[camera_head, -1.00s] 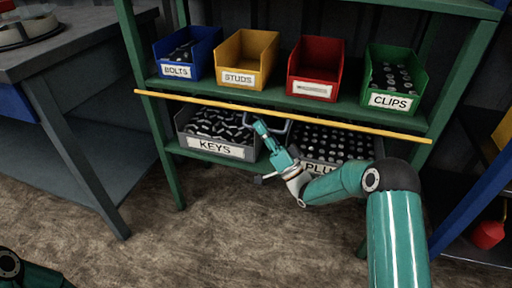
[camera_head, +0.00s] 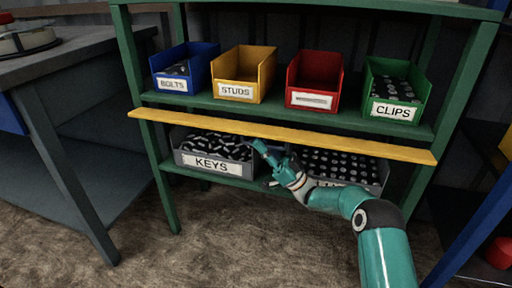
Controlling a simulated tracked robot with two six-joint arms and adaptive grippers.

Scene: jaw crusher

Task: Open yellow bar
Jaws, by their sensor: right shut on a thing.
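The yellow bar (camera_head: 350,143) runs across the front of the green shelf rack, between the bin shelf and the lower grey bins. Its broad flat face shows, and it slants slightly down to the right. My right gripper (camera_head: 262,148) is just under the middle of the bar. It is shut on the bar's handle, which is mostly hidden by the gripper and the bar. My left gripper is not in view.
Blue (camera_head: 184,68), yellow (camera_head: 244,72), red (camera_head: 314,78) and green (camera_head: 394,88) bins stand on the shelf above. The grey KEYS bin (camera_head: 214,164) and another grey bin (camera_head: 338,170) stand below. A grey workbench (camera_head: 70,62) is at left. The floor in front is clear.

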